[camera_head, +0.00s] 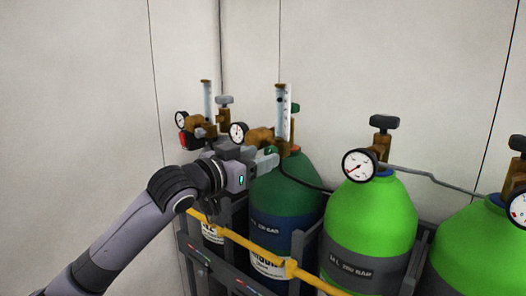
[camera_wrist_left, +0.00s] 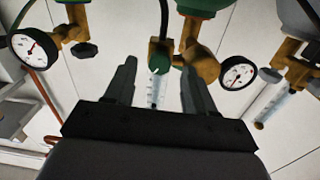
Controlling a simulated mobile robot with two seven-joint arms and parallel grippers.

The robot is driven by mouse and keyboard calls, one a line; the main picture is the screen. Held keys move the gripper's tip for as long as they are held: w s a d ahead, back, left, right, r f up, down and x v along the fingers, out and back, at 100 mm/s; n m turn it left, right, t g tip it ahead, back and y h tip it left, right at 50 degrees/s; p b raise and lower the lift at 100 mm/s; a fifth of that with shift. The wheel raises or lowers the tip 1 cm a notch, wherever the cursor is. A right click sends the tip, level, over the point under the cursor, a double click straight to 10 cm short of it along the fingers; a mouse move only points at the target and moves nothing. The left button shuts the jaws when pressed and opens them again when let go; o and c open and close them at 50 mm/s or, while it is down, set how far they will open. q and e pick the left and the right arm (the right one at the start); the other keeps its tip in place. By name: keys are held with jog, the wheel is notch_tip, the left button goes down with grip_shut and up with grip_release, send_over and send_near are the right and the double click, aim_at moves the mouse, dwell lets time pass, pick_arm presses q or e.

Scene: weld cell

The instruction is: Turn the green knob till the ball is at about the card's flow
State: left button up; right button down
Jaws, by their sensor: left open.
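My left gripper (camera_head: 268,156) is at the regulator of the dark green cylinder (camera_head: 284,196). In the left wrist view its two fingers (camera_wrist_left: 158,70) are open, with the green knob (camera_wrist_left: 158,52) in the gap between their tips, apart from both. In the head view the gripper largely hides the knob. The clear flow tube (camera_head: 283,112) stands upright on this regulator, and also shows in the left wrist view (camera_wrist_left: 158,88). A small dark spot in the tube may be the ball; its reading is too small to tell. I cannot make out a card. My right gripper is out of view.
A round gauge (camera_head: 238,133) sits left of the tube. Another regulator with a flow tube (camera_head: 208,101) stands further left. Bright green cylinders (camera_head: 369,215) with gauges stand right. A yellow bar (camera_head: 255,248) crosses the rack's front. The space left of my arm is clear.

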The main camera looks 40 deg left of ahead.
pick_arm(q)
jog(key=shift+w+d, duration=0.15)
jog(key=shift+w, duration=0.8)
grip_shut()
jog(key=m, duration=0.2)
jog(key=shift+m, duration=0.3)
grip_release()
